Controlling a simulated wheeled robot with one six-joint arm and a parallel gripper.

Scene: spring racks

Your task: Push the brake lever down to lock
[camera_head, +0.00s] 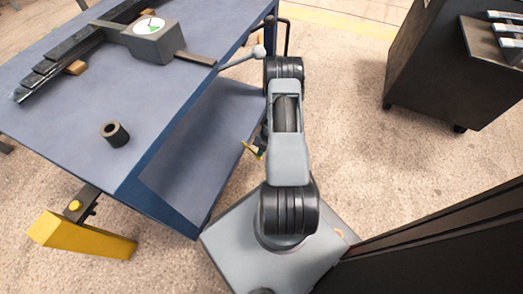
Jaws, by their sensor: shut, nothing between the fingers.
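A small yellow strip (252,150) with dark parts beside it shows low at the right side of the blue bench, just left of my arm. It may be the brake lever; it is too small and too covered by my arm to tell its angle. My arm stands upright in front of it. I cannot make out my gripper, which seems hidden behind my arm links.
The blue bench (65,125) carries a gauge box (155,45), a dark ring (115,134) and dark bars. A grey ball-ended rod (240,59) sticks out near my elbow. A yellow block (80,236) sits at lower left. A dark cabinet (435,75) stands right, with clear floor between.

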